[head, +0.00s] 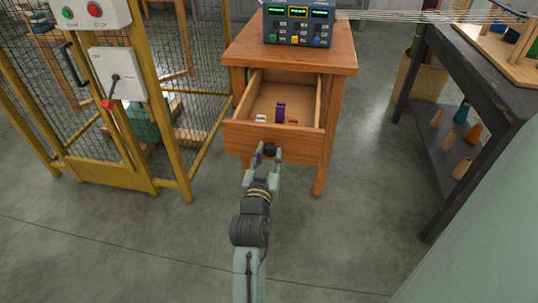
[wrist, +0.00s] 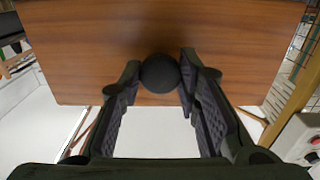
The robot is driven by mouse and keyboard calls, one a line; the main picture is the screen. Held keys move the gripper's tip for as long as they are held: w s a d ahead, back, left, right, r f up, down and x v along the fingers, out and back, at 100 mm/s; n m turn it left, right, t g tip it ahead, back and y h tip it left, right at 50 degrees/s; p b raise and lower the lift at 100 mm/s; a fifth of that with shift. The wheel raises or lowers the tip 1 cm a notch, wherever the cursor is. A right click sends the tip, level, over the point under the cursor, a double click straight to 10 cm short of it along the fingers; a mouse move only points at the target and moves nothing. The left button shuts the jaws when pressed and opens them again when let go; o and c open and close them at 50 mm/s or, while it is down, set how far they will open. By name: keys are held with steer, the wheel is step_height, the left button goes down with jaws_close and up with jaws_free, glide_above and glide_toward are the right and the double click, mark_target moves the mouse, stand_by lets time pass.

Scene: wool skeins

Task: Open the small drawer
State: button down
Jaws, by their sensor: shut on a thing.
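The small drawer (head: 272,141) belongs to a brown wooden stand (head: 333,62) and is pulled out, with its inside showing from above. In it lie a purple item (head: 280,111), a white item (head: 260,119) and a small red item (head: 293,121). My gripper (head: 268,152) is at the drawer front, its two fingers on either side of the round black knob. In the wrist view the knob (wrist: 160,73) sits between the fingertips, against the wooden drawer front (wrist: 95,45). My gripper is shut on the knob.
A control box (head: 298,25) with lit displays stands on top of the stand. A yellow-framed mesh cage (head: 170,150) with a red-handled switch is at left. A dark shelf table (head: 440,150) with cones is at right. The floor before the stand is clear.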

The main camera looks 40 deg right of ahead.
steer(key=shift+s+a, duration=0.1)
steer(key=shift+a, duration=0.1)
steer(key=c, duration=1.2)
jaws_free()
steer(key=v, duration=0.7)
steer(key=shift+s+a, duration=0.1)
steer(key=shift+s, duration=0.1)
